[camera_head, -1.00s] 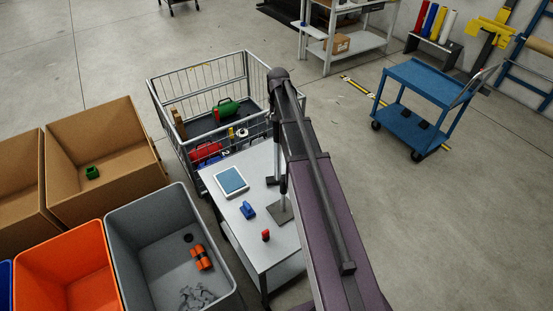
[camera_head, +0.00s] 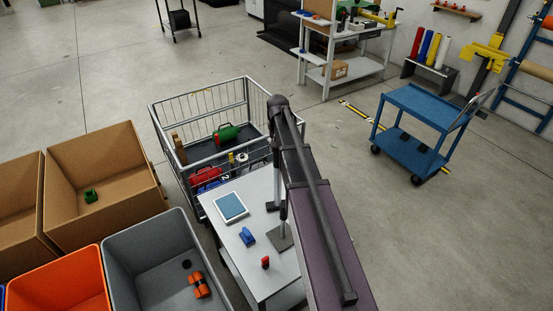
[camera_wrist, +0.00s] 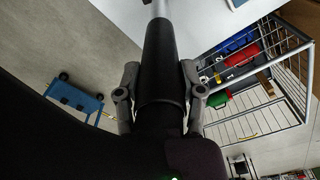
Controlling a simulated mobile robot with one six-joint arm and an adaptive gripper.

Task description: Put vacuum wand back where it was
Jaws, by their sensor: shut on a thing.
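My gripper (camera_wrist: 160,90) is shut on the vacuum wand (camera_wrist: 159,52), with one finger on each side of its black cylindrical grip. A grey metal tube runs on from the grip toward the white table top in the wrist view. In the head view the wand's grey tube (camera_head: 283,209) stands nearly upright over the white table (camera_head: 262,202), above a dark square plate (camera_head: 282,237). I cannot tell whether the tube touches the plate. My arm hides most of the grip and the gripper there.
A blue-screened tablet (camera_head: 231,207), a blue object (camera_head: 247,236) and a red-and-black item (camera_head: 265,262) lie on the table. A wire cage cart (camera_head: 187,155) stands behind it. A grey bin (camera_head: 136,270) is left. A blue cart (camera_head: 425,105) stands right, with free floor between.

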